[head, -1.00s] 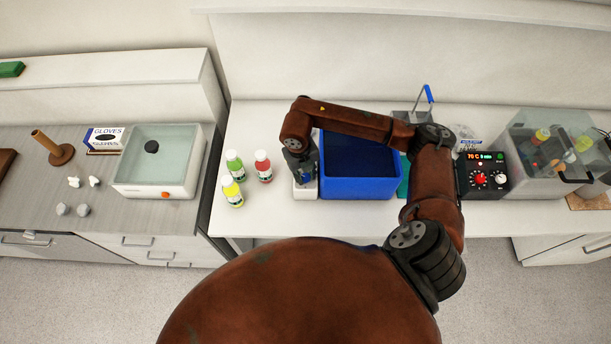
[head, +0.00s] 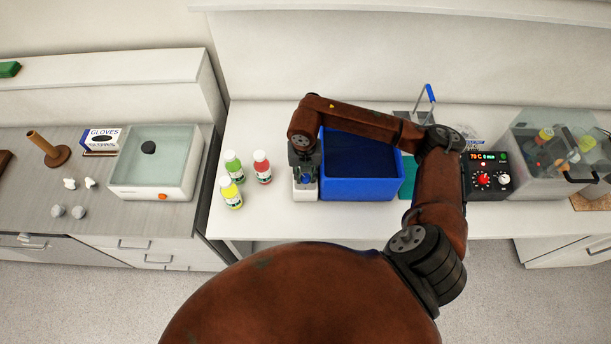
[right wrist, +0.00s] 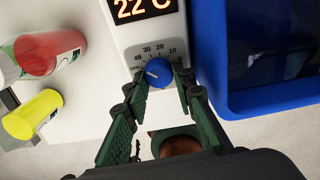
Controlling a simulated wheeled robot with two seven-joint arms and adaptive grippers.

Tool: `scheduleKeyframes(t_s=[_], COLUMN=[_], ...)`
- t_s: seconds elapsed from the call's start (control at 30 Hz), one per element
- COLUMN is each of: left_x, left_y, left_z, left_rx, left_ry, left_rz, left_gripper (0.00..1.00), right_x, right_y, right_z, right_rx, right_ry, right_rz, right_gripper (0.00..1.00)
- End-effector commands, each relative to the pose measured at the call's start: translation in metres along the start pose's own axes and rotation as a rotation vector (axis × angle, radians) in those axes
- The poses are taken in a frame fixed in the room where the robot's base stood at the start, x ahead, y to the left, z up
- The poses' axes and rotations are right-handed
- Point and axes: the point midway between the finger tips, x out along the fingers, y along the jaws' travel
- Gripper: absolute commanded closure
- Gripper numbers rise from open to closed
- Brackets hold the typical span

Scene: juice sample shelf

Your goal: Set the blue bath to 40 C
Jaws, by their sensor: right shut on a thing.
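The blue bath (head: 360,187) is a blue tub of dark liquid on the white bench, and its rim fills the right of the right wrist view (right wrist: 215,60). Its white control unit (head: 305,194) stands against its left side. The display (right wrist: 145,8) reads 22 C. Below it is a blue knob (right wrist: 159,73) on a dial marked OFF, 10, 20, 30, 40. The knob's white mark points left, toward the 40 and OFF side; the exact setting is unclear. My right gripper (right wrist: 162,79) is shut on the knob, one finger on each side. My left gripper is out of view.
Green, red and yellow bottles (head: 232,193) stand left of the control unit. A black controller with a red knob (head: 488,178) and a clear-lidded bath (head: 545,165) are on the right. A white bath (head: 155,168) stands on the grey bench.

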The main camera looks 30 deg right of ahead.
Motion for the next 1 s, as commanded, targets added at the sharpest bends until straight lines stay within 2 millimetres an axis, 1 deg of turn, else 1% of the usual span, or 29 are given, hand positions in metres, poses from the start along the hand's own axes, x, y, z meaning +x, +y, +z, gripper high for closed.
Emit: scheduleKeyframes(t_s=[0.17, 0.2, 0.4, 0.43, 1.0], left_x=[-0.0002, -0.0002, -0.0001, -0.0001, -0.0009], left_y=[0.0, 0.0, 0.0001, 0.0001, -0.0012], left_z=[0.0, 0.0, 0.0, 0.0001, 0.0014], left_rx=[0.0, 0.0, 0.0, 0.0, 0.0], left_ry=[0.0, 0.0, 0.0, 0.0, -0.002], left_rz=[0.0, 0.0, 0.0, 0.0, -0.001], left_gripper=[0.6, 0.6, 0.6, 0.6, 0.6], right_x=[-0.0014, -0.0014, -0.0008, -0.0007, -0.0001], right_y=[-0.0006, -0.0007, -0.0004, -0.0004, -0.0004], right_z=[0.002, 0.0021, 0.0012, 0.0011, 0.0], right_rx=[0.002, 0.002, 0.001, 0.0, -0.008], right_ry=[-0.005, -0.005, -0.003, -0.002, 0.0], right_rz=[-0.001, -0.001, -0.001, -0.001, -0.003], right_gripper=[1.0, 0.73, 0.6, 0.58, 0.58])
